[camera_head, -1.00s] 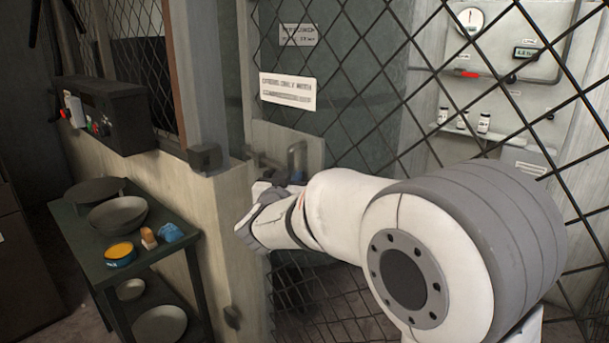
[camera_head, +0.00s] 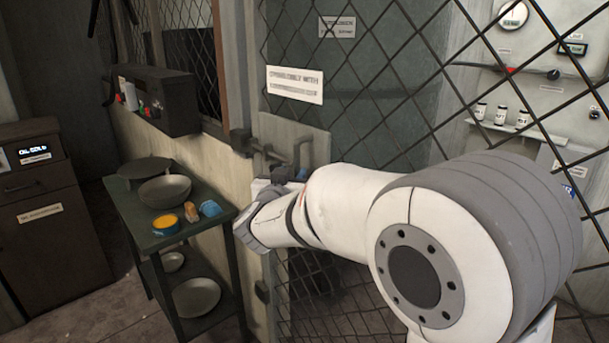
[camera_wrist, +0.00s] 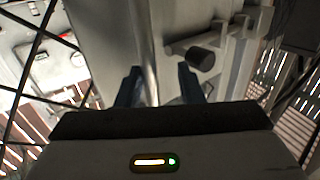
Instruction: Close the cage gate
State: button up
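The cage gate (camera_head: 355,110) is a dark diamond-mesh panel with white signs and a pale lock plate (camera_head: 285,133). A grey upright handle (camera_head: 303,153) stands out from that plate. A dark latch block with a bar (camera_head: 243,141) sits at the post and reaches toward the plate. My gripper (camera_head: 277,182) is low by the handle, partly hidden by my arm. In the wrist view, my gripper (camera_wrist: 162,88) has its fingers apart, with the metal handle bar (camera_wrist: 147,55) between them, closer to the left finger. I cannot tell whether the gate edge touches the post.
A green table (camera_head: 140,232) with bowls (camera_head: 165,190), a yellow tin (camera_head: 166,224) and a blue item (camera_head: 210,208) stands left of the gate. A control box (camera_head: 155,98) hangs on the low wall. A dark cabinet (camera_head: 40,225) is at far left. Some floor shows between.

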jog(key=s+a, duration=0.1)
jog(key=s, duration=0.6)
jog(key=shift+s, duration=0.35)
